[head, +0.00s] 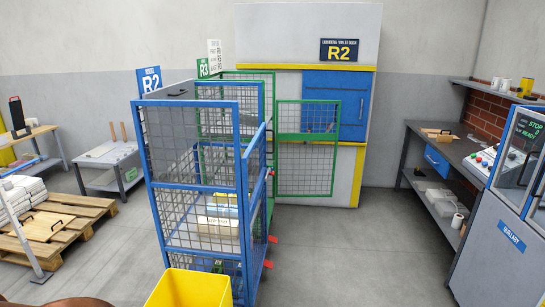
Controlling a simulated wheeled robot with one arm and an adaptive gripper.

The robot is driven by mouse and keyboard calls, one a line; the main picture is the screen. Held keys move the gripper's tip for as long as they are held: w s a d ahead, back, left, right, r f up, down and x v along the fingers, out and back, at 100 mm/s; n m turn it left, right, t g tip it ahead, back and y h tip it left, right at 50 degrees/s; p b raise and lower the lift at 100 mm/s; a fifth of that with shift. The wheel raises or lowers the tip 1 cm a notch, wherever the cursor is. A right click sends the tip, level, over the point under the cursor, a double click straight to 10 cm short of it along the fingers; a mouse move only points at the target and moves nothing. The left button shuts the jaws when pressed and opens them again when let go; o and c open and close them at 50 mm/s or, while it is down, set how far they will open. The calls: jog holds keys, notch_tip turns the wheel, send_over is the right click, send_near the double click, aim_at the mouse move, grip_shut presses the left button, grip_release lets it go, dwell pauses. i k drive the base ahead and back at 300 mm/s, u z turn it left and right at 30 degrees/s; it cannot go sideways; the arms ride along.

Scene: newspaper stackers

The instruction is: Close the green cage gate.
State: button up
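The green cage (248,75) stands behind the blue cage (186,103), and the blue cage hides much of it. The green cage gate (306,137) is a green frame with wire mesh in an upper and a lower panel. It stands open, swung out to the right of the green cage, in front of the back machine. Its left edge is by the cage's right side and its right edge is free. My gripper is not in view.
A yellow bin (188,289) stands in front of the blue cage. A grey-and-blue machine (361,105) is behind the gate. A workbench (459,159) and a control cabinet (491,258) line the right. Pallets (86,207) lie left. The floor right of the cages is clear.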

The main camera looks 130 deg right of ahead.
aim_at(305, 136)
jog(key=z, duration=2.35)
jog(key=i, duration=3.4)
jog(key=z, duration=2.5)
jog(key=i, duration=3.7)
